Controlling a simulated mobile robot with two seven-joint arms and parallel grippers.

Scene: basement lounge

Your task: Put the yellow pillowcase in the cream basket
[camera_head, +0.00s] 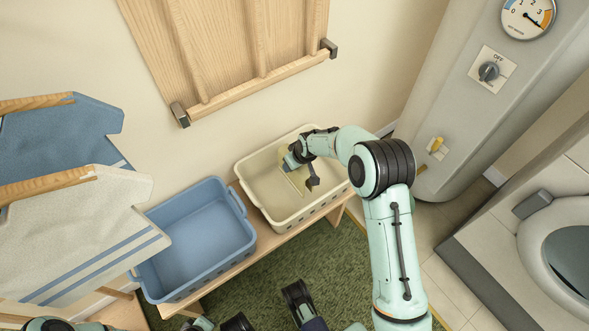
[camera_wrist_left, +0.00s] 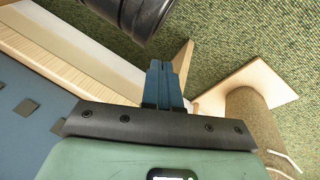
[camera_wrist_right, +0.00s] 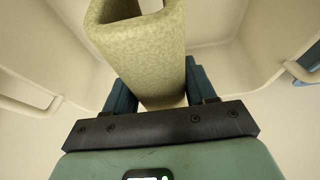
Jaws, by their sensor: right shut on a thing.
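The cream basket (camera_head: 318,208) stands on a low wooden bench against the wall. My right arm reaches over it, and my right gripper (camera_head: 296,168) is inside the basket's opening. The gripper is shut on the yellow pillowcase (camera_wrist_right: 150,60), a pale yellow folded cloth. In the right wrist view the pillowcase stands up between the blue fingers, with cream basket walls around it. In the head view the pillowcase (camera_head: 299,181) is partly hidden by the gripper. Whether it touches the basket floor I cannot tell. My left gripper (camera_wrist_left: 165,82) is shut and empty near the bench and blue basket.
A blue basket (camera_head: 238,201) stands on the bench (camera_head: 266,241), left of the cream one. Blue and cream garments (camera_head: 75,225) hang at the left. A wooden rack (camera_head: 235,50) is on the wall above. A grey boiler (camera_head: 450,110) and a washer (camera_head: 550,230) stand at the right.

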